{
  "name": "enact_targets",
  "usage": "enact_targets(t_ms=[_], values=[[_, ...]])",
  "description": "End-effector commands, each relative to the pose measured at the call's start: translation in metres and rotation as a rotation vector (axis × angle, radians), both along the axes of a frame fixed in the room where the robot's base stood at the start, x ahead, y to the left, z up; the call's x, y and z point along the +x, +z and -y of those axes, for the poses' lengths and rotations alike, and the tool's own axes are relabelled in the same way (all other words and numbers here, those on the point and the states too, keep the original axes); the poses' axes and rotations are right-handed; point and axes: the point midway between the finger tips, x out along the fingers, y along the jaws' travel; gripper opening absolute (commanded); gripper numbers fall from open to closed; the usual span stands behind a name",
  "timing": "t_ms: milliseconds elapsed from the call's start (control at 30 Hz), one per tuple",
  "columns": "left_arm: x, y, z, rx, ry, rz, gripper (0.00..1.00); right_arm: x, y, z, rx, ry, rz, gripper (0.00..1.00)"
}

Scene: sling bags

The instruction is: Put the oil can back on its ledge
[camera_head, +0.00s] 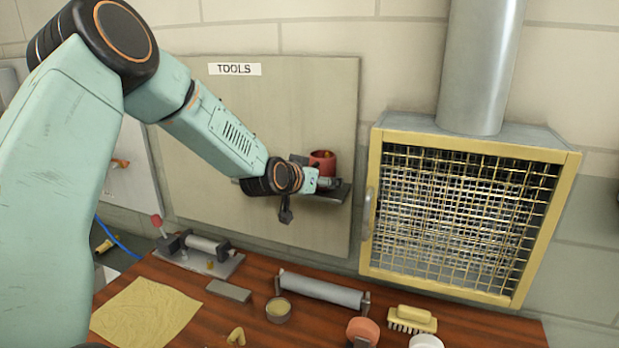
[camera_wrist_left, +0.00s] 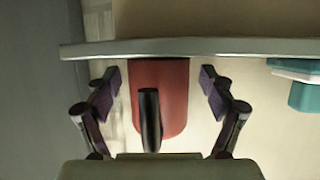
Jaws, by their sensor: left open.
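The oil can (camera_head: 322,158) is a red cylinder at the small dark ledge (camera_head: 341,195) on the TOOLS board in the head view. In the left wrist view the red can (camera_wrist_left: 172,95) has a dark handle or spout (camera_wrist_left: 150,122) towards the camera. One end of it meets the grey ledge edge (camera_wrist_left: 220,47); the picture looks inverted there. My left gripper (camera_wrist_left: 158,82) is open, with one finger on each side of the can and a visible gap at both sides. In the head view my left gripper (camera_head: 326,183) partly hides the can's lower part and the ledge. My right gripper is not in view.
The TOOLS board (camera_head: 230,115) is otherwise bare. A yellow-framed mesh cabinet (camera_head: 375,215) stands to its right. The wooden bench (camera_head: 262,330) below carries a yellow cloth (camera_head: 145,312), a roller (camera_head: 322,290), a round tin (camera_head: 278,312) and a brush (camera_head: 412,319).

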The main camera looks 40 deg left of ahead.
Motion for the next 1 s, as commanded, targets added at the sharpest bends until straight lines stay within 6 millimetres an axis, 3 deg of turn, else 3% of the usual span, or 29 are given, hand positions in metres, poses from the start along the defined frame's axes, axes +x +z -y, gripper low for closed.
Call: enact_targets(t_ms=[567,1000], values=[[-0.077,0.037,0.008,-0.009,-0.001,0.004,0.83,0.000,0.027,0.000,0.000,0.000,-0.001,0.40],[-0.101,0.044,0.009,-0.002,0.000,0.002,0.83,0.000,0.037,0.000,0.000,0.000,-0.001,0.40]])
